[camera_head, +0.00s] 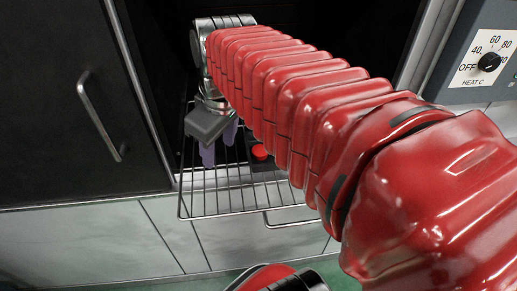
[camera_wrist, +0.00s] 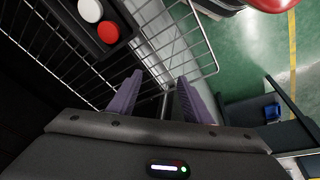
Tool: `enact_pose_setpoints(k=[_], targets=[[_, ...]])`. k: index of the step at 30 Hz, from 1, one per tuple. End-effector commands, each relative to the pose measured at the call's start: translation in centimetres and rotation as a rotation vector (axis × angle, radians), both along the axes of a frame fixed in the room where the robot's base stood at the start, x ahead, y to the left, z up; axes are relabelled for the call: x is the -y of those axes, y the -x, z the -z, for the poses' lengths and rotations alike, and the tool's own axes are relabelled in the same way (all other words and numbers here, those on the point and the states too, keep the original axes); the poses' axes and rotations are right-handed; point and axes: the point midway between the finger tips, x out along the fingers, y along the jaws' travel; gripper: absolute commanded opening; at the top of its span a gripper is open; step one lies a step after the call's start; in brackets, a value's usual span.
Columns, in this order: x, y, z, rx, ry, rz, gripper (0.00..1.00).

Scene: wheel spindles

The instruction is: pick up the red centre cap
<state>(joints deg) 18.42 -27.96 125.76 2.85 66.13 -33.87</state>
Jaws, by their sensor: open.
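The red centre cap (camera_wrist: 108,33) sits in a dark tray (camera_wrist: 121,16) at the upper left of the wrist view. A white cap (camera_wrist: 90,10) lies beside it in the same tray. In the head view the red cap (camera_head: 259,152) shows just right of my gripper, on the wire rack. My gripper (camera_wrist: 155,95) is open and empty, its two purple fingers apart. In the wrist view the tray is beyond and left of the fingertips. In the head view the fingers (camera_head: 219,146) are over the rack, and my arm hides part of the scene.
The wire rack (camera_head: 200,216) juts out from a dark oven-like opening. A black door with a handle (camera_head: 101,119) stands to the left. A control panel with a knob (camera_head: 489,62) is at the upper right. Green floor (camera_wrist: 240,60) lies past the rack edge.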

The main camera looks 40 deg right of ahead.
Motion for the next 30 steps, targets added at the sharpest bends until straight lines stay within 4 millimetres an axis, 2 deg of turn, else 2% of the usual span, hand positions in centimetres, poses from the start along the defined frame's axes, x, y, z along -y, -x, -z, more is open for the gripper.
enact_pose_setpoints(k=[1,9,15,20,30], targets=[[1.6,-0.3,-0.5,-0.024,0.002,-0.016,0.45],[8.8,-0.4,-2.6,-0.13,-0.011,-0.181,0.45],[13.0,0.3,-3.6,-0.167,-0.04,-0.288,0.45],[14.2,0.6,-3.9,-0.174,-0.048,-0.326,0.45],[14.2,0.6,-3.8,-0.175,-0.048,-0.33,0.45]])
